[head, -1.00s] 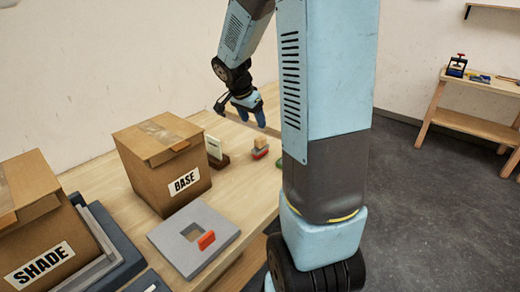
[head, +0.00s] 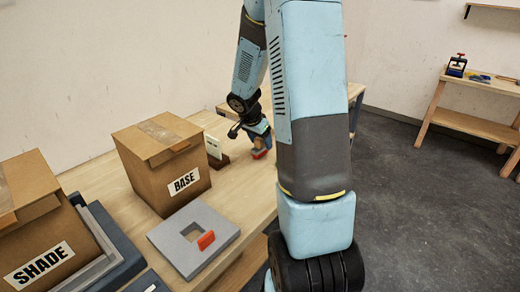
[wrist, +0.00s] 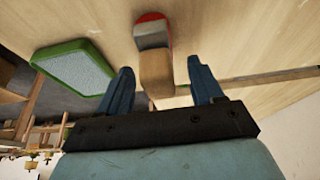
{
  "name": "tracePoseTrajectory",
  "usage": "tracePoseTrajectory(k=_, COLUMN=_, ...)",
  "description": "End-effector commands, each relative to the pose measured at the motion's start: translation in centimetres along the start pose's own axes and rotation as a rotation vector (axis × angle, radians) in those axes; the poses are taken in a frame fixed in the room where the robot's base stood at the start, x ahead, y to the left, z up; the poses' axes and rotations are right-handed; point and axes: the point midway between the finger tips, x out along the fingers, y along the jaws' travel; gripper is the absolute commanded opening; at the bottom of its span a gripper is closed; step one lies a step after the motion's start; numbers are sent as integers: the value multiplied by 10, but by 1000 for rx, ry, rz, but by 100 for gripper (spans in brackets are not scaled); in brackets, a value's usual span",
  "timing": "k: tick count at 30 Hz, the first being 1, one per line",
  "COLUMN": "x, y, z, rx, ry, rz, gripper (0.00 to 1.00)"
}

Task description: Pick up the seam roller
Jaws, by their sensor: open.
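A small tool with a tan wooden top, a grey middle and a red base (wrist: 152,35) lies on the bench between my fingertips in the wrist view. Its red part also shows in the head view (head: 259,154), below my gripper. I cannot tell for certain that it is the seam roller. My gripper (wrist: 160,66) is open, with one blue finger on each side of the tool and a gap at both sides. In the head view my gripper (head: 257,141) is low over the bench and hides most of the tool.
A green-rimmed tray (wrist: 75,66) lies left of the tool in the wrist view. The BASE box (head: 160,165), a card holder (head: 214,153), a grey plate (head: 190,255) with an orange tab (head: 206,240) and the SHADE box (head: 30,225) stand on the bench.

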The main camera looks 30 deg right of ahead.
Motion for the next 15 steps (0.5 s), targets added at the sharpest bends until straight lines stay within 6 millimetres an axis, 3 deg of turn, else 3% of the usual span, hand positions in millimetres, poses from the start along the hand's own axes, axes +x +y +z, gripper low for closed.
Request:
tracePoseTrajectory(k=4, x=11, y=0, z=0, rx=0, ry=-1, rz=0, gripper=66)
tracePoseTrajectory(k=12, x=12, y=0, z=0, rx=1, ry=0, rz=-1, gripper=66)
tracePoseTrajectory(k=15, x=12, y=0, z=0, rx=1, ry=0, rz=-1, gripper=56)
